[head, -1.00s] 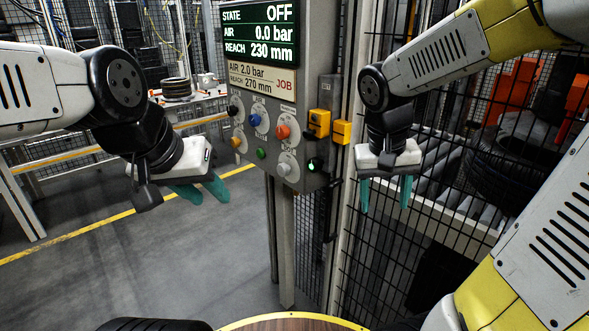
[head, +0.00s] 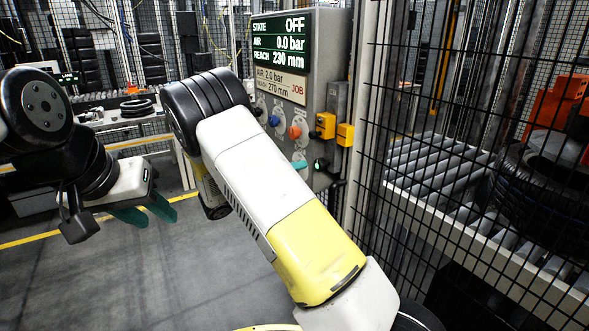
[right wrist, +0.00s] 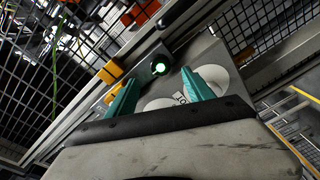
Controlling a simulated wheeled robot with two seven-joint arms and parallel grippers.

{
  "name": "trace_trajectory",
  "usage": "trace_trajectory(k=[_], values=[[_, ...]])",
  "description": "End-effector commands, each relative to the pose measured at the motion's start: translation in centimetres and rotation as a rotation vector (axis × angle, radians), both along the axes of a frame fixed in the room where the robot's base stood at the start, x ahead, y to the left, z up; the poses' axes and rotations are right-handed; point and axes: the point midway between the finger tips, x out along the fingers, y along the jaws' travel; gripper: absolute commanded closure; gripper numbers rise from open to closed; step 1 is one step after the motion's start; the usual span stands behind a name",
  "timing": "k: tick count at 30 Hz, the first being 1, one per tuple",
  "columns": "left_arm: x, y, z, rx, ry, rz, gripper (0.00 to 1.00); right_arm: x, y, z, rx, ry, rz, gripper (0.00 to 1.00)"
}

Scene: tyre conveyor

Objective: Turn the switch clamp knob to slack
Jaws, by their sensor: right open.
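The grey control panel (head: 325,75) stands at the centre of the head view. Its screen (head: 281,38) reads STATE OFF, AIR 0.0 bar, REACH 230 mm. A blue knob (head: 274,120) and an orange-red knob (head: 295,131) show; the other knobs are hidden behind my right arm. I cannot tell which is the switch clamp knob. My right gripper (right wrist: 160,88) is open, its teal fingers close to the panel face at pale round dial plates (right wrist: 215,76). Whether it touches a knob is unclear. My left gripper (head: 146,211) is open and empty, well left of the panel.
A lit green button (right wrist: 160,68) and yellow boxes (head: 346,134) sit at the panel's right side. A mesh fence (head: 400,190) stands right of it, with a roller conveyor (head: 440,170) and a tyre (head: 545,205) behind. Open floor lies at the left.

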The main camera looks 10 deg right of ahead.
Motion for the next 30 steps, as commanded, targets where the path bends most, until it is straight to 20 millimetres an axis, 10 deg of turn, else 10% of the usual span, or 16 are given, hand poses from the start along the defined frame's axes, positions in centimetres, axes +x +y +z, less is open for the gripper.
trace_trajectory(k=[15,26,30], values=[[0.0,0.0,0.0,0.0,0.0,0.0,0.64,2.8,-6.4,0.0,-0.001,-0.001,-0.002,0.39],[0.0,0.0,0.0,0.0,0.0,0.0,0.64,3.1,-7.0,0.0,0.0,0.0,-0.001,0.39],[0.0,0.0,0.0,0.0,0.0,0.0,0.64,3.1,-7.0,0.0,0.0,0.0,-0.001,0.65]])
